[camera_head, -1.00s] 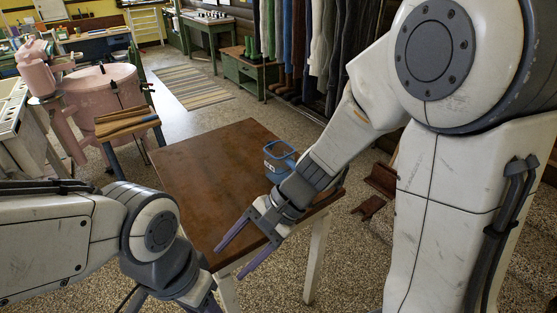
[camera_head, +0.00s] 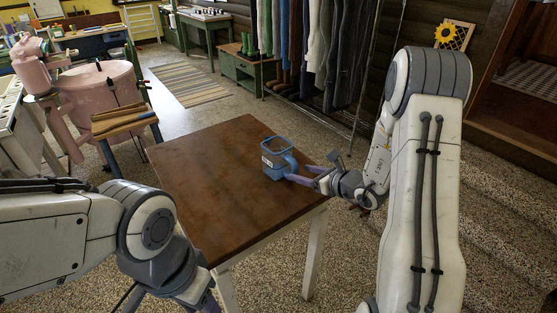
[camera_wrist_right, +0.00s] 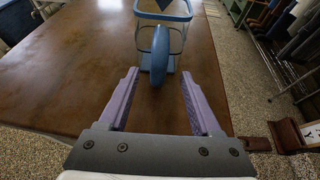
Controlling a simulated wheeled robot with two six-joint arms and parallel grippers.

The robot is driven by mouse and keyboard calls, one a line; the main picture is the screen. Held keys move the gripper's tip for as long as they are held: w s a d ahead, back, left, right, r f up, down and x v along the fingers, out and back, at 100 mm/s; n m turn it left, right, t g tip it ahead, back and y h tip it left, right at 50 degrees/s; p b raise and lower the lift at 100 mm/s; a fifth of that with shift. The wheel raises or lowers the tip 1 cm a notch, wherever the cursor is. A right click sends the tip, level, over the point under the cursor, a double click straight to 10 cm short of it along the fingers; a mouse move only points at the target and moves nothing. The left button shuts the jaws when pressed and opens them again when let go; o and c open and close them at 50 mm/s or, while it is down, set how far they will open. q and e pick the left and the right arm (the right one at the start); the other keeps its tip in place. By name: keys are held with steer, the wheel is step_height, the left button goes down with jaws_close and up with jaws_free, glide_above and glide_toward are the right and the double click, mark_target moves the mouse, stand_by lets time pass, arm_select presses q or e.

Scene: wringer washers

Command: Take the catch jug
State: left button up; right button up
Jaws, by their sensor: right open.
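My left gripper (camera_head: 205,303) is at the bottom edge of the head view, mostly cut off.
The rest of the tabletop is bare. A pink washer (camera_head: 100,95) stands at the left behind a small stand (camera_head: 122,120) with wooden pieces. Hanging clothes (camera_head: 310,45) and a green cabinet (camera_head: 250,70) are at the back.

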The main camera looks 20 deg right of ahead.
mark_target(298, 172)
steer(key=p+x, duration=0.1)
steer(key=x, duration=0.4)
steer(key=shift+a, duration=0.15)
jaws_close()
steer(key=shift+r, duration=0.1)
stand_by(1.1)
